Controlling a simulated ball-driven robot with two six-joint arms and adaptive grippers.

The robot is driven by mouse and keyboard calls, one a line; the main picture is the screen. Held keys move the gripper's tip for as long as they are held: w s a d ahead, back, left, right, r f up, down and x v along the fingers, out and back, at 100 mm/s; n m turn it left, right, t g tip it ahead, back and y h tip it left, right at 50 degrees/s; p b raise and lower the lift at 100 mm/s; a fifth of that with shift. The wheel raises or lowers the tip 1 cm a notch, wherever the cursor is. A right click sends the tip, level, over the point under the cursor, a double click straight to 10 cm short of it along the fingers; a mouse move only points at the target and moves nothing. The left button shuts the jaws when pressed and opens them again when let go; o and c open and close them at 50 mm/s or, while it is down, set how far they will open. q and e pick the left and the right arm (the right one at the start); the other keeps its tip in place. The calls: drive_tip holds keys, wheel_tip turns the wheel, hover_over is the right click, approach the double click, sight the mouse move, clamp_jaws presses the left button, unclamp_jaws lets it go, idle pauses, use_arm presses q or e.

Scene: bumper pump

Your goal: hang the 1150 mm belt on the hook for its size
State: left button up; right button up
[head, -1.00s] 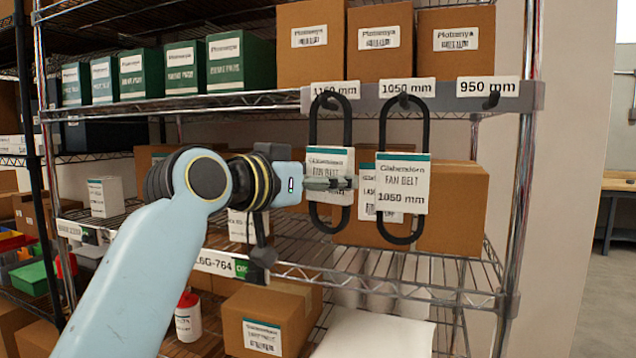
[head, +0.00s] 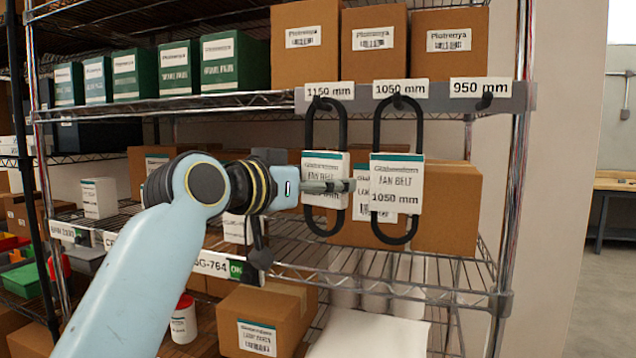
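A black looped belt (head: 308,140) with a white and teal card sleeve hangs upright at the hook under the 1150 mm label (head: 330,91). Its sleeve reads FAN BELT; the size line is hidden by my fingers. My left gripper (head: 345,186) reaches in from the left, its fingers lying across the lower part of this sleeve. I see them side-on and cannot tell whether they are clamped on it. A second belt (head: 418,128), its sleeve marked 1050 mm, hangs under the 1050 mm label (head: 400,89). My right gripper is not in view.
The hook under the 950 mm label (head: 487,100) is empty. Brown boxes (head: 450,48) and green boxes (head: 232,62) stand on the shelf above. More cartons (head: 447,215) stand behind the belts. A metal shelf post (head: 512,180) stands at the right.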

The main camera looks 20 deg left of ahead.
use_arm(q)
drive_tip(key=shift+o, duration=1.4)
drive_tip(key=shift+s, duration=0.1)
